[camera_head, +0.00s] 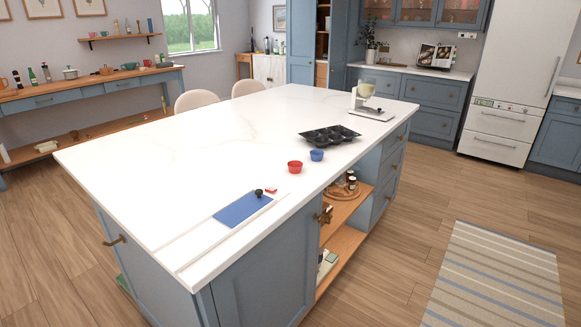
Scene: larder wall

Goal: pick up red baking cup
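A small red baking cup (295,167) stands upright on the white island top (180,150), near its right-hand long edge. A blue baking cup (317,155) stands just behind it to the right. A dark muffin tin (330,135) lies beyond both cups. Neither of my grippers shows in the head view, and nothing is seen touching the red cup.
A blue board with a dark knob (240,209) and a small red item (271,190) lie at the near edge. A kitchen scale with a bowl (372,113) stands at the far end. The island's left side is bare. Open floor lies right, with a striped rug (497,280).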

